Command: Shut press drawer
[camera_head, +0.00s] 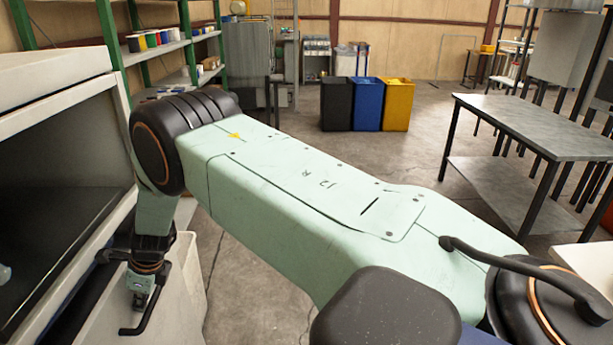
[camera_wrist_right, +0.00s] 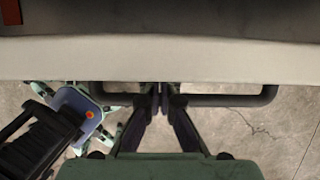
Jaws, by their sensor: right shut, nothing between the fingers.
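The press (camera_head: 60,190) stands at the left of the head view, with a pale frame around a dark front. A pale drawer panel (camera_head: 180,300) shows low beside it; how far the drawer stands out is unclear. In the right wrist view, a black bar handle (camera_wrist_right: 225,100) runs along the edge of the pale panel (camera_wrist_right: 160,58). My right gripper (camera_wrist_right: 160,92) is shut and empty at the middle of this handle; I cannot tell whether it touches. In the head view the right gripper (camera_head: 143,285) points down by the panel. My left gripper is not in view.
My right arm crosses the head view and hides much of the floor. Black, blue (camera_head: 367,104) and yellow bins stand at the back. A metal table (camera_head: 535,125) stands at the right, and a green-posted shelf (camera_head: 160,45) behind the press. The concrete floor between is clear.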

